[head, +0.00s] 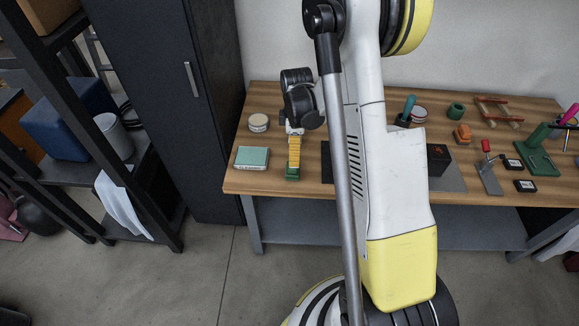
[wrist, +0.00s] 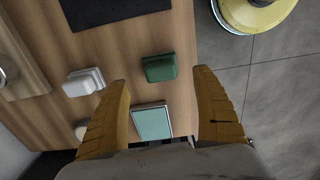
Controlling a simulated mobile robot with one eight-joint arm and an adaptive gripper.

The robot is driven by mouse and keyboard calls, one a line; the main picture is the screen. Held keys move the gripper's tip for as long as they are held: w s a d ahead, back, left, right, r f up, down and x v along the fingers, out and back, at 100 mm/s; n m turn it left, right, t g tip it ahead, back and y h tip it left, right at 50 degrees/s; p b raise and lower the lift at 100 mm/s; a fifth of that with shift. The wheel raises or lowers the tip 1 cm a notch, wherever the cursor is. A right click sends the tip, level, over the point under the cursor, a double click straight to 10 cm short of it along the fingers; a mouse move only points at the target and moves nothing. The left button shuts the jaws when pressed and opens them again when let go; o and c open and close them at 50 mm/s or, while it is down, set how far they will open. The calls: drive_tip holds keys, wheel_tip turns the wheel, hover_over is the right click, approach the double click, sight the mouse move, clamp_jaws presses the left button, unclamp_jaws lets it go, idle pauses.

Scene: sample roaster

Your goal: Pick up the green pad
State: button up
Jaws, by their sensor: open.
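The green pad (head: 292,173) is a small dark green block near the front edge of the wooden table, left of centre. In the wrist view the green pad (wrist: 159,68) lies in line with the gap between my fingertips, slightly beyond them. My gripper (head: 293,165) points down over it, its yellow fingers hiding part of it in the head view. In the wrist view my gripper (wrist: 161,76) is open and holds nothing. I cannot tell whether the fingers touch the pad.
A flat teal-topped box (head: 252,157) lies just left; it also shows in the wrist view (wrist: 152,122). A white block (wrist: 83,83) lies beside the left finger. A round tin (head: 258,122) stands behind. A dark mat (head: 450,178) lies right. Shelves (head: 75,178) stand left.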

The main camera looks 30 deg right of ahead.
drive_tip(key=f+b, duration=0.1)
drive_tip(key=f, duration=0.1)
drive_tip(key=f+b, duration=0.1)
drive_tip(key=f, duration=0.2)
drive_tip(key=f+b, duration=0.1)
drive_tip(key=f, duration=0.1)
drive_tip(key=shift+w+a+f, duration=0.2)
drive_tip(key=shift+a+f, duration=0.05)
drive_tip(key=shift+f, duration=0.1)
drive_tip(key=shift+r, duration=0.1)
drive_tip(key=c, duration=1.3)
